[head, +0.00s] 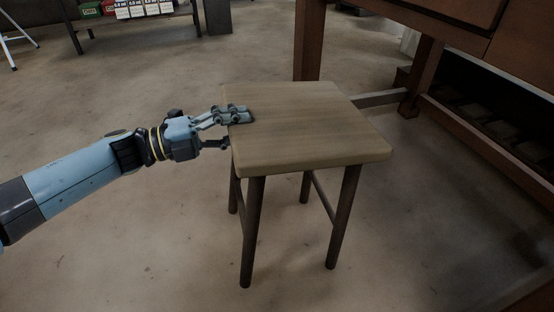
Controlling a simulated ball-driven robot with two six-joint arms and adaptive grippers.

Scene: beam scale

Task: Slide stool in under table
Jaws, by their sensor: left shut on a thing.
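The stool (305,125) stands upright on the floor, with a square light wooden seat and dark legs. The table (455,35) is dark reddish wood and stands behind and to the right of the stool. The stool's far right part is close to the table's leg and lower rail; I cannot tell if they touch. My left gripper (238,130) is shut on the left edge of the stool's seat, with one finger above the seat and another below it. The lower finger is partly hidden by the seat. My right gripper is not in view.
A table leg (308,40) rises just behind the stool. A lower rail (480,145) runs along the right side near the floor. A shelf with boxes (135,10) stands at the back left. The floor (120,240) at the left and front is clear.

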